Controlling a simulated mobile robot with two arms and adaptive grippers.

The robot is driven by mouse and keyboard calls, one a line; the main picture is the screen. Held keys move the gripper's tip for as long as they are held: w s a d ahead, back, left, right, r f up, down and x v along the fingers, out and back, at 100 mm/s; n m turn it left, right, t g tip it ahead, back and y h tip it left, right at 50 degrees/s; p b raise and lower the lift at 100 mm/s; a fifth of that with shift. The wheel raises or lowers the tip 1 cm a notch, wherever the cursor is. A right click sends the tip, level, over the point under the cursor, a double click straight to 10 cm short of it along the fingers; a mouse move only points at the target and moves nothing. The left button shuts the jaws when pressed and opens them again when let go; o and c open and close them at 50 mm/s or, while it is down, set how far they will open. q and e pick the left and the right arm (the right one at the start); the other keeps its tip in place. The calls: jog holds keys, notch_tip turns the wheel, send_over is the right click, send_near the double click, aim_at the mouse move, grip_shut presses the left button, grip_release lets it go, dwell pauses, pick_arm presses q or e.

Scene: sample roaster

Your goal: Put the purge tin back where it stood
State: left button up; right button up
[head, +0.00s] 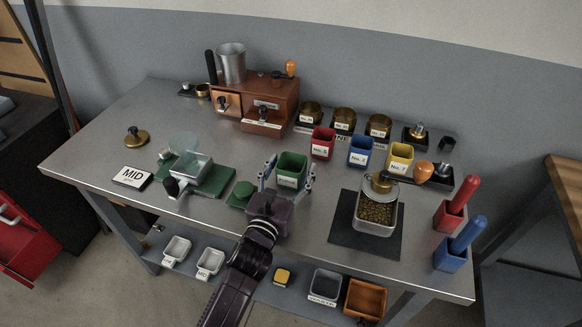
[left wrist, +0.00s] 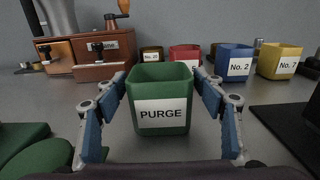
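The green purge tin (head: 292,171) stands upright on the grey table, near its middle. Its white PURGE label faces me in the left wrist view (left wrist: 161,115). My left gripper (head: 288,178) reaches in from the front, low over the table. Its two blue-padded fingers are spread, one on each side of the tin. In the left wrist view a narrow gap shows between the fingers and the tin's sides, so the gripper looks open around it. My right gripper is not in view.
A green low piece (head: 241,195) lies just left of the tin. Red (head: 322,143), blue (head: 361,152) and yellow (head: 400,158) tins stand behind, to the right. A dark mat (head: 343,243) bears a container of beans (head: 376,215). A brown roaster (head: 270,100) stands at the back.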

pick_arm(q)
jog(key=shift+r, duration=0.25)
jog(key=v, duration=1.2)
jog(key=shift+b, duration=0.35)
